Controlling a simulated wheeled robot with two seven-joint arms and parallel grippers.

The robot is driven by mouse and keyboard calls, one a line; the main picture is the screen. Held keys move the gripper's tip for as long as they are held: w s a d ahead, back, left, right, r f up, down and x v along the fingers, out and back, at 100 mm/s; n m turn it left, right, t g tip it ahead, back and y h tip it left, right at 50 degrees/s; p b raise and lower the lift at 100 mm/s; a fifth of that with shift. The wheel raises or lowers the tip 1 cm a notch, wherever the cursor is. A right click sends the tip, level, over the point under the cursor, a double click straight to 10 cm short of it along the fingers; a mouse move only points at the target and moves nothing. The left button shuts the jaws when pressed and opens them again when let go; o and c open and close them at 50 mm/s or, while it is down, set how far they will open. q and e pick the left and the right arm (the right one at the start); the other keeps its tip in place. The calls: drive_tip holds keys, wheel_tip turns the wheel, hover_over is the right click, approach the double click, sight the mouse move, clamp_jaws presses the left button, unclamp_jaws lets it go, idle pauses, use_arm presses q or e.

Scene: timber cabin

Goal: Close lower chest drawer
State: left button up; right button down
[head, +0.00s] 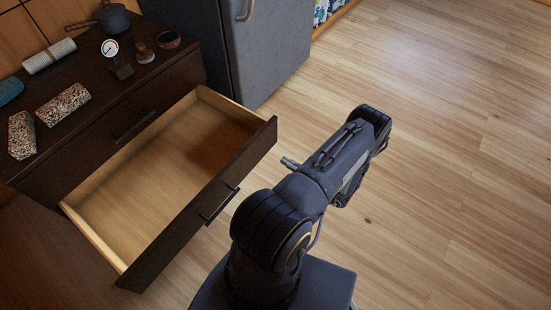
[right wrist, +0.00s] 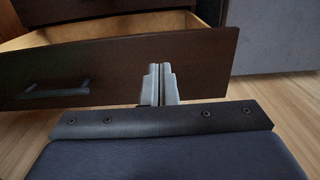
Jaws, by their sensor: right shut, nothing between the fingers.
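The lower chest drawer (head: 150,240) stands pulled well out of the dark wooden chest (head: 100,125). Its pale inside (head: 165,165) looks empty. A dark bar handle (head: 220,205) is on its front, and the handle also shows at the left in the right wrist view (right wrist: 58,88). My right gripper (head: 289,162) is in front of the drawer front, near its right end. In the right wrist view its shut, empty fingers (right wrist: 160,84) point at the drawer front (right wrist: 205,65). Whether they touch it I cannot tell. My left gripper is not in view.
The upper drawer (head: 115,120) is shut. Several small things, such as a dial (head: 110,48) and speckled blocks (head: 63,104), stand on the chest top. A grey fridge-like cabinet (head: 270,50) stands beside the chest. The wooden floor (head: 450,170) at right is clear.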

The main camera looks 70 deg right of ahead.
sight(254, 142)
drive_tip(key=b+x, duration=0.3)
drive_tip(key=x, duration=0.9)
drive_tip(key=shift+r, duration=0.1)
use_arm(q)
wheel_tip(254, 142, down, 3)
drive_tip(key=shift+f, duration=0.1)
use_arm(e)
drive_tip(key=shift+w, duration=0.1)
